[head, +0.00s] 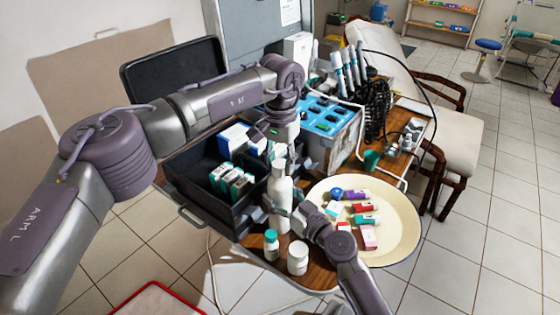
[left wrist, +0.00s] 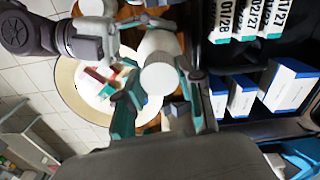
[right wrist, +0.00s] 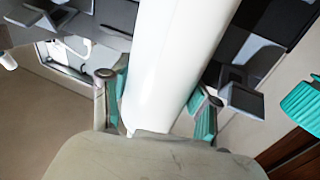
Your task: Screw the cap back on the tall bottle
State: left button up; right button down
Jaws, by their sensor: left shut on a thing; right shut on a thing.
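The tall white bottle (head: 281,197) stands upright at the front of the wooden cart top. My right gripper (head: 287,207) is shut on its body from the right; the bottle also fills the middle of the right wrist view (right wrist: 172,60), between the teal finger pads. My left gripper (head: 284,150) points down over the bottle's top, shut on the white cap (left wrist: 160,78). In the left wrist view the cap is a round white end between the fingers, in line with the bottle (left wrist: 158,42). I cannot tell whether it is seated on the neck.
A teal-capped small bottle (head: 271,245) and a white jar (head: 297,257) stand close in front. A cream round tray (head: 405,235) with small boxes and tubes lies right. A dark open case (head: 190,190) with boxes is left. A blue-topped unit (head: 325,115) stands behind.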

pick_arm(q)
jog(key=o, duration=0.7)
jog(key=shift+o, duration=0.2)
jog(key=shift+r, duration=0.15)
jog(key=shift+r, duration=2.15)
jog(key=shift+c, duration=0.4)
